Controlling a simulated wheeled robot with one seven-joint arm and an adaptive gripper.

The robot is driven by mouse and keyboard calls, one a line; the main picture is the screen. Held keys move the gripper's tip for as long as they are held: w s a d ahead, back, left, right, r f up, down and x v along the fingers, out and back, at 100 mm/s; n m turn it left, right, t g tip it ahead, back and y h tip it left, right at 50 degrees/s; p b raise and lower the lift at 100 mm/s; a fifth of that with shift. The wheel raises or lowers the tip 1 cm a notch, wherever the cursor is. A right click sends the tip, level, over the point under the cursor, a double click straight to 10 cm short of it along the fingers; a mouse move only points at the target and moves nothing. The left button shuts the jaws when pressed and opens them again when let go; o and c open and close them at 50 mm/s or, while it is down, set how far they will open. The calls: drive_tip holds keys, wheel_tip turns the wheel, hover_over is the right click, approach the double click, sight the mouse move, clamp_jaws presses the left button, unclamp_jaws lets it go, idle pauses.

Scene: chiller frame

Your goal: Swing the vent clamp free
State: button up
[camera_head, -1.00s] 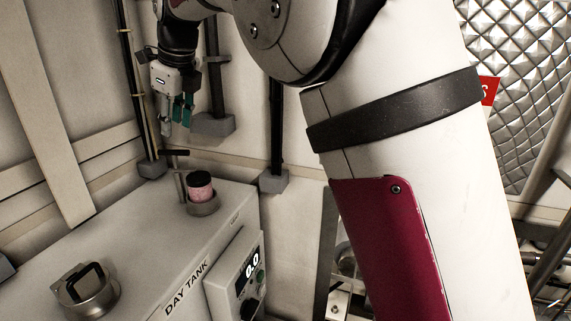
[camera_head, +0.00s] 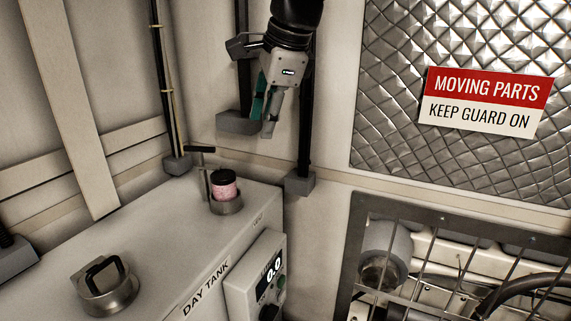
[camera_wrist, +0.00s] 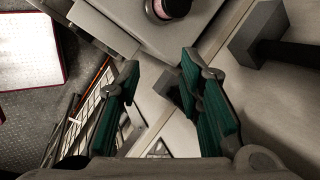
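The day tank (camera_head: 160,250) stands at lower left in the head view. On its far end, a pink cylinder with a black top (camera_head: 224,187) sits in a grey collar. Beside it stands a thin post with a dark T-shaped bar (camera_head: 201,150); I cannot tell whether this is the vent clamp. My gripper (camera_head: 265,128) hangs above and to the right of the pink cylinder, apart from it, fingers pointing down. In the wrist view my gripper (camera_wrist: 160,72) is open and empty, with teal pads apart. The pink cylinder (camera_wrist: 172,8) shows at the top edge there, beyond the fingertips.
A round metal filler with a black handle (camera_head: 106,285) is on the tank's near end. A control box reading 0.0 (camera_head: 257,285) is on its side. Dark pipes (camera_head: 305,125) run along the wall. A barred guard opening (camera_head: 450,270) is at lower right, below a warning sign (camera_head: 487,103).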

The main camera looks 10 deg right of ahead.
drive_tip(key=s+d+f+n+b, duration=0.1)
drive_tip(key=s+d+f+n, duration=0.4)
drive_tip(key=s, duration=0.5)
drive_tip(key=d+n, duration=0.1)
drive_tip(key=n, duration=0.1)
drive_tip(key=shift+s+n+h, duration=0.2)
drive_tip(key=shift+n+h, duration=0.1)
wheel_tip(320, 180, up, 6)
drive_tip(key=m+y+p, duration=0.2)
drive_tip(key=m, duration=1)
hover_over(200, 150)
drive_tip(key=s+d, duration=0.3)
drive_tip(key=d, duration=0.1)
drive_tip(key=shift+g, duration=0.4)
drive_tip(key=x, duration=1.3)
drive_tip(key=shift+s+f, duration=0.1)
drive_tip(key=shift+f, duration=0.15)
